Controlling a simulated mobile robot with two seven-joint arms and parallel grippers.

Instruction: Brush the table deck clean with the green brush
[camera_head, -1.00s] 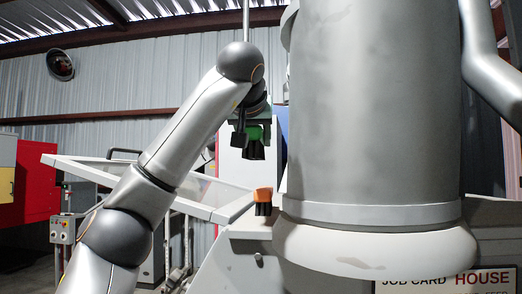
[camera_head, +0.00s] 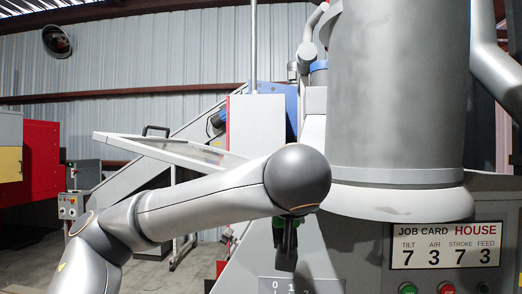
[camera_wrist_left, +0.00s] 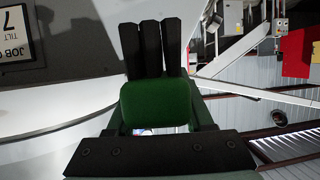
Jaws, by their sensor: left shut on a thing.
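My left gripper (camera_head: 285,226) hangs below the wrist in the head view, partly hidden by the arm. It is shut on the green brush (camera_head: 288,242), whose dark bristles point down. In the left wrist view the brush shows as a green block (camera_wrist_left: 158,104) with black bristle tufts (camera_wrist_left: 152,47), between the fingers of the gripper (camera_wrist_left: 160,120). A tilted panel with a pale rim (camera_head: 150,153), apparently the table deck, lies behind and left of the gripper. Whether the bristles touch anything cannot be told. My right gripper is not in view.
A job card (camera_head: 446,245) and push buttons (camera_head: 446,288) are on the machine front at right. A numbered plate (camera_head: 292,285) is just below the brush. A red cabinet (camera_head: 40,160) and a small control box (camera_head: 70,206) stand at left.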

